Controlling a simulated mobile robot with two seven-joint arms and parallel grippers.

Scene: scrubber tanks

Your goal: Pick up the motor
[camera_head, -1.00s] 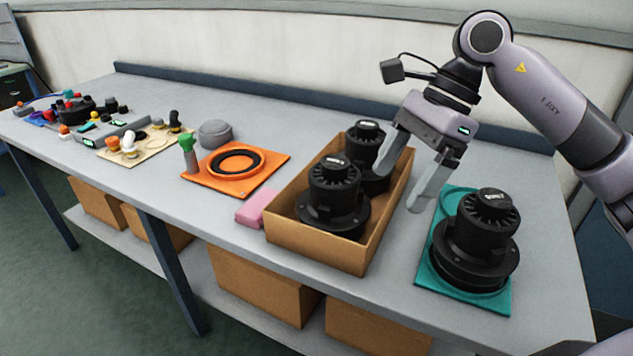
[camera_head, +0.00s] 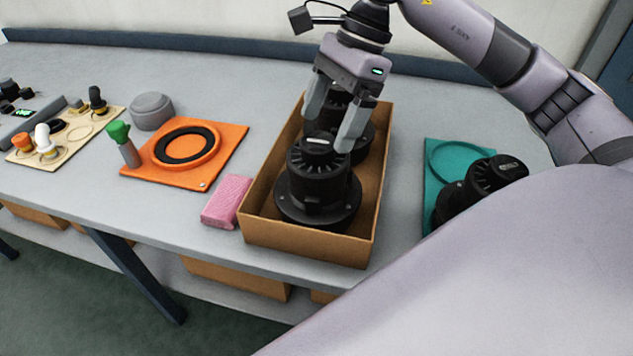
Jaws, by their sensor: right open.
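Two black motors sit upright in an open cardboard box. The nearer motor (camera_head: 317,185) is in the front half, and the farther motor (camera_head: 352,117) is behind it, partly hidden by my gripper. A third black motor (camera_head: 490,178) is on a teal mat at the right, largely hidden by my arm. My right gripper (camera_head: 331,133) is open above the box, fingers pointing down. My left gripper is not in view.
The cardboard box (camera_head: 305,247) has low walls around the motors. A pink sponge (camera_head: 227,201) lies close to its left wall. An orange mat (camera_head: 229,142) with a black ring, a green-topped tool (camera_head: 124,145) and a grey round part (camera_head: 152,110) are further left. The teal mat (camera_head: 433,157) is at right.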

